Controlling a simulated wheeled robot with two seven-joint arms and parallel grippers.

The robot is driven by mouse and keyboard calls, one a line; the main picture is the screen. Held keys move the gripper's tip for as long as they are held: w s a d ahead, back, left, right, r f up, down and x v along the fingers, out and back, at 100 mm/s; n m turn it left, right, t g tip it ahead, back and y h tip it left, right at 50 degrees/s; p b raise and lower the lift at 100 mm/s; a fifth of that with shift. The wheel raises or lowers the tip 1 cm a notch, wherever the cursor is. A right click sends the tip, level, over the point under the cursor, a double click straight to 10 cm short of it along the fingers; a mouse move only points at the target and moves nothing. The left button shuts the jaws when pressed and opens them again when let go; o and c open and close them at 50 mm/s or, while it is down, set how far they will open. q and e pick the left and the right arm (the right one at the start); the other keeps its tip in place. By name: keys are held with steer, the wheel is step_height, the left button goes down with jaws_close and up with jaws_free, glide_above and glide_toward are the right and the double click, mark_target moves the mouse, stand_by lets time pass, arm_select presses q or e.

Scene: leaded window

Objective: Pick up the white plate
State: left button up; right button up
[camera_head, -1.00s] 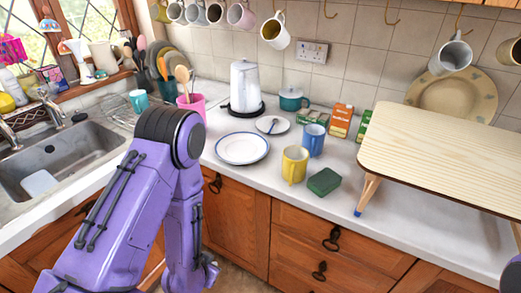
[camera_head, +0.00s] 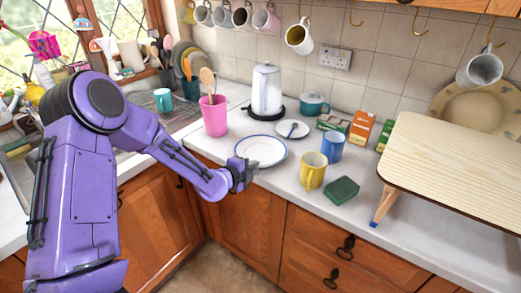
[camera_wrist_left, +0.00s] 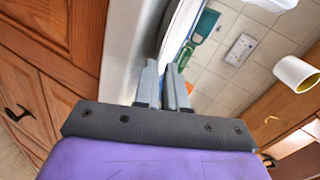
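The white plate (camera_head: 262,150) with a thin blue rim lies flat on the counter in the head view. My left gripper (camera_head: 250,168) is at the plate's near left rim, by the front edge of the counter. In the left wrist view, the plate (camera_wrist_left: 184,30) shows nearly edge-on, just beyond the fingertips of the left gripper (camera_wrist_left: 161,68). The two fingers stand a small gap apart. The plate's rim appears in line with this gap, but I cannot tell whether the fingers touch it. My right gripper is out of view.
A small saucer with a spoon (camera_head: 292,130) is just behind the plate. A yellow mug (camera_head: 313,172), blue mug (camera_head: 333,146) and green sponge (camera_head: 342,189) stand to its right. A pink utensil pot (camera_head: 214,118) is to its left. A wooden raised board (camera_head: 460,165) fills the right.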

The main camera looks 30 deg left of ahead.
arm_select(q)
steer(key=shift+x, duration=1.05)
steer(key=shift+s, duration=0.1)
jaws_close()
